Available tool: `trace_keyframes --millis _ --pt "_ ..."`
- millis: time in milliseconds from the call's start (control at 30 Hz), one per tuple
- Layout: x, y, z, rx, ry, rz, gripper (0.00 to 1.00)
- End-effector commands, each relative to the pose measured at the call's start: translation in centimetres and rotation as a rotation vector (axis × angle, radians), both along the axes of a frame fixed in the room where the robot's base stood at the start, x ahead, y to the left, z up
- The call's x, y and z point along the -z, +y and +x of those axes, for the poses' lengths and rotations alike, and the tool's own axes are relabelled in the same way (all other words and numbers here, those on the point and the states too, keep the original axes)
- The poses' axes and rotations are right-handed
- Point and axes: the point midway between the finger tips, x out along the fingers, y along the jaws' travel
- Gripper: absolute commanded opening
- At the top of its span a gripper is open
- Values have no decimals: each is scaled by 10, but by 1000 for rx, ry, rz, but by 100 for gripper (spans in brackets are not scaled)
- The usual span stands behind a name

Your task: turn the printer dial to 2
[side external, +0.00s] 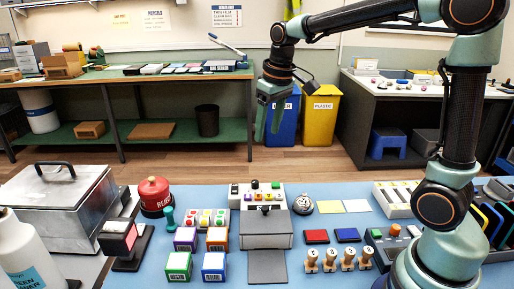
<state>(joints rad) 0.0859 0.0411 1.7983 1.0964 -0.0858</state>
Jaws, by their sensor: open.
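A grey boxy machine (266,228) stands mid-bench with a dark flat panel in front; it looks like the printer. Small knobs (256,196) in black, orange and green sit at its back edge. I cannot tell which is the dial, and no numbers or pointer are readable. My gripper (268,132) hangs high above the machine, jaws down and open, empty and touching nothing.
Coloured label boxes (179,265) and a red round container (154,195) stand left of the machine. Several wooden-handled stamps (347,259) and red and blue pads (317,236) stand right of it. A grey control box with an orange knob (395,229) lies farther right.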

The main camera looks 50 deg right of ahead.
Motion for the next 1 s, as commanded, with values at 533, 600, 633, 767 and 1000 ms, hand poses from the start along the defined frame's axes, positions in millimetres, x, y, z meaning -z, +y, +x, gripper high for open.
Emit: trace_keyframes --millis 533,600,633,767,1000 --pt "81 -37 79 0 202 17 59" --pt "84 -38 80 0 206 18 59" --pt "85 -38 80 0 207 18 59" --pt "98 -38 80 0 210 18 59" --pt "142 -38 79 0 210 18 59"
